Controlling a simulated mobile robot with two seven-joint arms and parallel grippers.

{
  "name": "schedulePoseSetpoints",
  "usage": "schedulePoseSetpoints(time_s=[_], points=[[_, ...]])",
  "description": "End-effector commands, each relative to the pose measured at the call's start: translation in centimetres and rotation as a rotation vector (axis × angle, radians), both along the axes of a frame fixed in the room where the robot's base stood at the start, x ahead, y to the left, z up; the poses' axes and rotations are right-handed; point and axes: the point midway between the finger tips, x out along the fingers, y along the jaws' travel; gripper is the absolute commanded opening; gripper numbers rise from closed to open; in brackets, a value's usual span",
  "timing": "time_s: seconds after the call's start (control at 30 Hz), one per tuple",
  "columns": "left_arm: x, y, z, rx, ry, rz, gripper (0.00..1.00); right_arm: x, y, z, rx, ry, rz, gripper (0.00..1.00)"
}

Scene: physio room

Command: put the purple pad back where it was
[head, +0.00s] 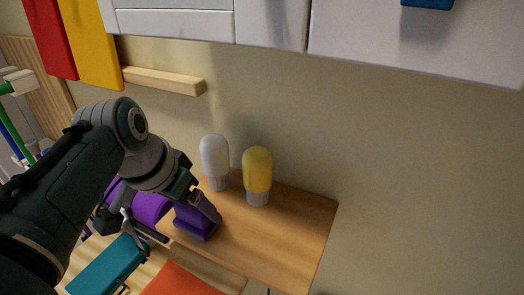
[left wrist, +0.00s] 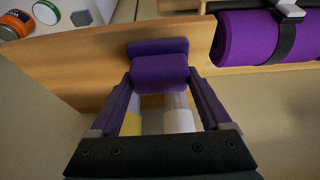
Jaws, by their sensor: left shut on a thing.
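The purple pad (head: 194,223) is at the left part of a small wooden table (head: 285,228) in the head view. My left gripper (head: 207,206) is shut on it. In the left wrist view the pad (left wrist: 160,73) sits between my two fingers, with the wooden surface behind it. I cannot tell whether the pad touches the wood or hangs just above it. My right gripper is in neither view.
A white-grey bottle (head: 214,160) and a yellow bottle (head: 257,175) stand close behind the pad. A purple roll (left wrist: 245,40) with a dark strap lies beside the table. White cabinets (head: 270,22) hang above. The table's right part is clear.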

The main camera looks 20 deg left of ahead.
Motion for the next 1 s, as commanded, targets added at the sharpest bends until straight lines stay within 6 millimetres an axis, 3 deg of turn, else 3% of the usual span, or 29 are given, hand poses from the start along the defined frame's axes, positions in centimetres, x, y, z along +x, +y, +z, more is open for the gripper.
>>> schedulePoseSetpoints(time_s=[0.27,0.3,0.43,0.77,1.0], points=[[0.0,0.0,-0.1,0.0,0.001,-0.001,0.21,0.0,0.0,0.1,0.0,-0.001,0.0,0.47],[0.0,0.0,-0.1,0.0,0.001,-0.001,0.85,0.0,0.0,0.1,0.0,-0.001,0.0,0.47],[0.0,0.0,-0.1,0.0,0.001,-0.001,1.0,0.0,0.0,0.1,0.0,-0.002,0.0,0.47],[-0.1,0.0,0.4,0.001,0.0,0.0,1.0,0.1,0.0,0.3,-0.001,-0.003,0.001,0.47],[-1.2,0.1,3.3,0.002,-0.003,0.0,1.0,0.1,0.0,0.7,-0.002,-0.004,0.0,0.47]])
